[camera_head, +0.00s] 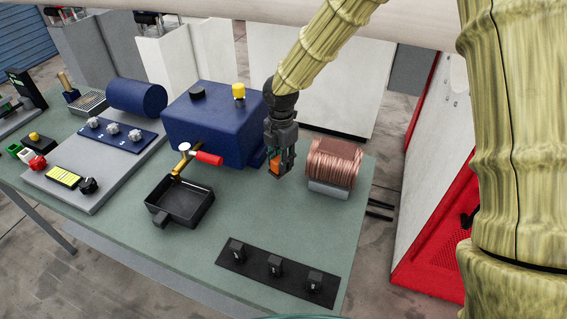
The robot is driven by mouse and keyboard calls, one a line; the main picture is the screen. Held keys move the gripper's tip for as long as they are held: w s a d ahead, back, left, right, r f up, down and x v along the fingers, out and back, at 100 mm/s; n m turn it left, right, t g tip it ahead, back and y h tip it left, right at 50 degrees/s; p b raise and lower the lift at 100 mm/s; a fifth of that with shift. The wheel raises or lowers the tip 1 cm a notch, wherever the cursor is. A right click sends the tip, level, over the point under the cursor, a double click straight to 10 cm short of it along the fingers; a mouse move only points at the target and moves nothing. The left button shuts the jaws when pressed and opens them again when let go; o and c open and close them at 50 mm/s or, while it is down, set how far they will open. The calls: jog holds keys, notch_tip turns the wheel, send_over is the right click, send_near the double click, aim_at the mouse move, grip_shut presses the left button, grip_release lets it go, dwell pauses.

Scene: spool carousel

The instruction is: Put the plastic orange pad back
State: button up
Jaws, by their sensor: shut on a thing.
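My gripper (279,168) hangs pointing down over the green table, between the blue box and the copper spool. It is shut on the orange pad (276,163), a small orange piece mostly hidden by the dark fingers. The fingertips look close to the table top, but I cannot tell whether the pad touches anything. A black strip (258,267) with several small black blocks on it lies at the table's front right. No empty place for the pad can be made out for sure.
The copper spool (334,162) on its grey base stands just right of my gripper. The blue box (213,130) with a red-handled valve (207,157) is to the left. A black tray (180,202) sits in front of it. The green table (225,225) is bare between tray and strip.

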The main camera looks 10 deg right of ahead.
jog(key=shift+w+d+f, duration=0.15)
jog(key=shift+w, duration=0.1)
jog(key=shift+w+d+f+p, duration=0.25)
jog(key=shift+f+p, duration=0.15)
jog(key=shift+f, duration=0.15)
jog(key=shift+w+d+f+p, duration=0.1)
jog(key=shift+w+f+p, duration=0.1)
jog(key=shift+f+p, duration=0.25)
jog(key=shift+f, duration=0.95)
jog(key=shift+f, duration=0.1)
jog(key=o, duration=1)
notch_tip(320, 180, up, 12)
jog(key=shift+r+b, duration=0.15)
jog(key=shift+b, duration=1.05)
